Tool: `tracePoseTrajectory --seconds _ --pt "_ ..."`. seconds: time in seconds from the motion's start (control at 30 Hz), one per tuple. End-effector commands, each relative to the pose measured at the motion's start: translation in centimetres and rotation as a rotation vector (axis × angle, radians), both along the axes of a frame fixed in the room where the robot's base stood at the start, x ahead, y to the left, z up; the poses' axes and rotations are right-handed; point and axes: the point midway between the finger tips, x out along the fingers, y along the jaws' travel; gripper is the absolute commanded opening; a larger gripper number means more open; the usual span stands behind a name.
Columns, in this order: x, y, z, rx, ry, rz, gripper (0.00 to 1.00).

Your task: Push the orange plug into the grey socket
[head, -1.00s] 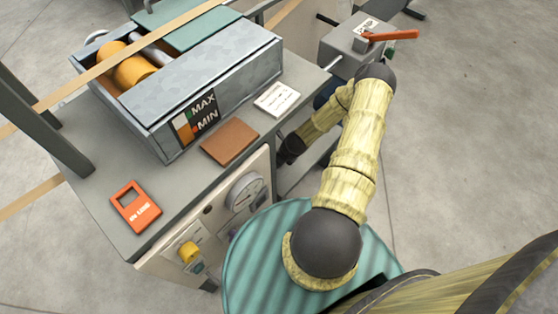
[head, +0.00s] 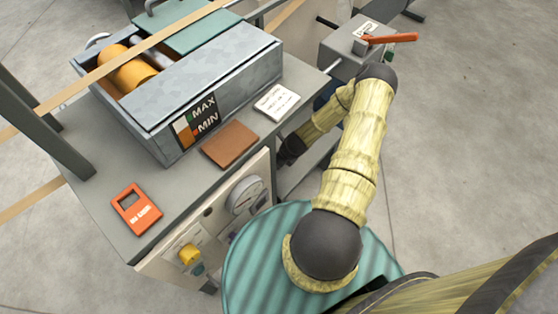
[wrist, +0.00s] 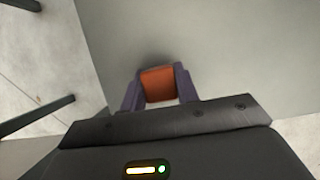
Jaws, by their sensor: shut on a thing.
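My gripper (wrist: 158,88) shows in the wrist view, with its two purple fingers shut on the orange plug (wrist: 158,82). The plug sits between the fingers, its orange face showing. A plain grey panel (wrist: 225,45) lies beyond the fingertips, with a soft shadow near the plug. I cannot tell whether the plug touches it. The grey socket cannot be made out in either view. In the head view my arm reaches down beside the machine's right side, and its fingers and the plug are hidden there.
The grey machine table (head: 95,205) carries a metal box (head: 200,85) with rollers, a brown pad (head: 230,144), a white card (head: 276,102) and an orange frame (head: 136,209). A grey box with an orange lever (head: 390,39) stands behind my arm. Open floor lies to the right.

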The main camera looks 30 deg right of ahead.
Motion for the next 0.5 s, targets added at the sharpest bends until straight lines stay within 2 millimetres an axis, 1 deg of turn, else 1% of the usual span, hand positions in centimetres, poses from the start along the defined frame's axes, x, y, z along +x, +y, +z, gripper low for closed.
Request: tracePoseTrajectory --seconds 0.03,0.17,0.2,0.23,0.37,0.5 --pt "0.1 -0.1 1.0 -0.001 -0.002 -0.001 0.1" --pt "0.1 -0.1 3.2 -0.001 -0.003 0.0 0.1" --pt "-0.9 -0.5 2.6 0.001 0.003 -0.006 0.1" --pt "-1.5 -0.6 2.6 0.003 0.003 -0.006 0.1" --pt "-4.2 -1.6 2.6 0.003 0.002 -0.007 0.1" --pt "-7.6 -2.8 2.6 0.002 0.003 -0.007 0.1"
